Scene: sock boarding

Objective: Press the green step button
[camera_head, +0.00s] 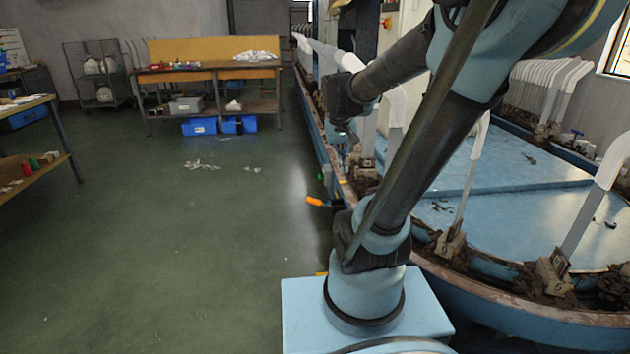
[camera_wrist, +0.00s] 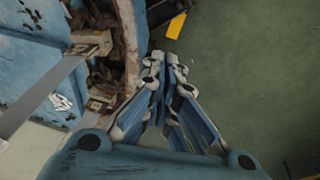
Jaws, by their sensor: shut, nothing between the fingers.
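A small green spot (camera_head: 320,176) shows on the floor-side edge of the blue machine in the head view; it may be the green step button, but it is too small to tell. My gripper (camera_head: 352,140) is above and slightly right of that spot, beside the machine's rim. In the wrist view my gripper (camera_wrist: 166,58) has its fingertips together with nothing between them. No green button can be made out in the wrist view, where the fingers and gripper body cover part of the scene.
The long blue machine (camera_head: 530,215) with white upright forms (camera_head: 605,160) fills the right. An orange-handled thing (camera_head: 315,201) sticks out from its side. A yellow piece (camera_wrist: 176,26) shows in the wrist view. The green floor (camera_head: 200,240) at left is mostly clear; a workbench (camera_head: 210,72) stands behind.

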